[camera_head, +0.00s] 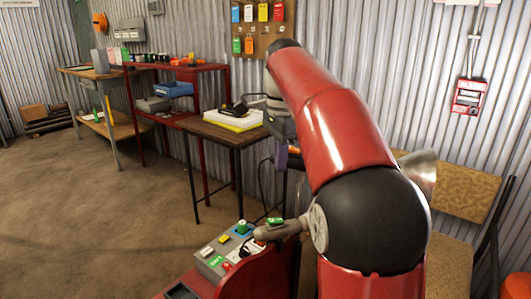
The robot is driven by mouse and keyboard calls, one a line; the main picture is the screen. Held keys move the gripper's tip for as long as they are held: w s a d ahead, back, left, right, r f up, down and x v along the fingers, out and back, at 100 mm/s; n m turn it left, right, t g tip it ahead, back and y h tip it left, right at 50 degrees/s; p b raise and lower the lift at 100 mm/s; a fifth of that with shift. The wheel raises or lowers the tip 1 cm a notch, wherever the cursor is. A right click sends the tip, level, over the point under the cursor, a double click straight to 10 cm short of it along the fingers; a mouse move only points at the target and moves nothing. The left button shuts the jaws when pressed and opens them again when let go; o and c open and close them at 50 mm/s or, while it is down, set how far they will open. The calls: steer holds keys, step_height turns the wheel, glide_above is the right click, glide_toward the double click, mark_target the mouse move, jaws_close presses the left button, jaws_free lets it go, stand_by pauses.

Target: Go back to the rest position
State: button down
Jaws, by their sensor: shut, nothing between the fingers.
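My red arm with black joints (345,140) rises from the lower right and bends over at the top. Its end hangs down behind the arm, in front of the corrugated wall. My gripper (281,157) is a small purple-grey shape pointing down, right of the dark wooden table (222,132). It is shut and holds nothing that I can see. The arm hides part of it, and the fingertips are hard to make out.
A grey control box (213,262) with coloured buttons sits low in front. A white and yellow stack (234,121) lies on the dark table. A red shelf (137,100) and workbench (84,72) stand left. A wooden bench (455,188) stands right. The left floor is clear.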

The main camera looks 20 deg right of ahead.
steer(key=s+a+f+n+t, duration=0.1)
steer(key=s+f+n+t, duration=0.1)
steer(key=s+f+n, duration=0.6)
steer(key=s+a+f+n+t, duration=0.2)
steer(key=s+f+n, duration=0.6)
steer(key=s, duration=0.7)
steer(key=shift+s+n+t, duration=0.25)
steer(key=shift+n+t, duration=0.15)
steer(key=shift+t, duration=0.3)
steer(key=shift+a, duration=0.1)
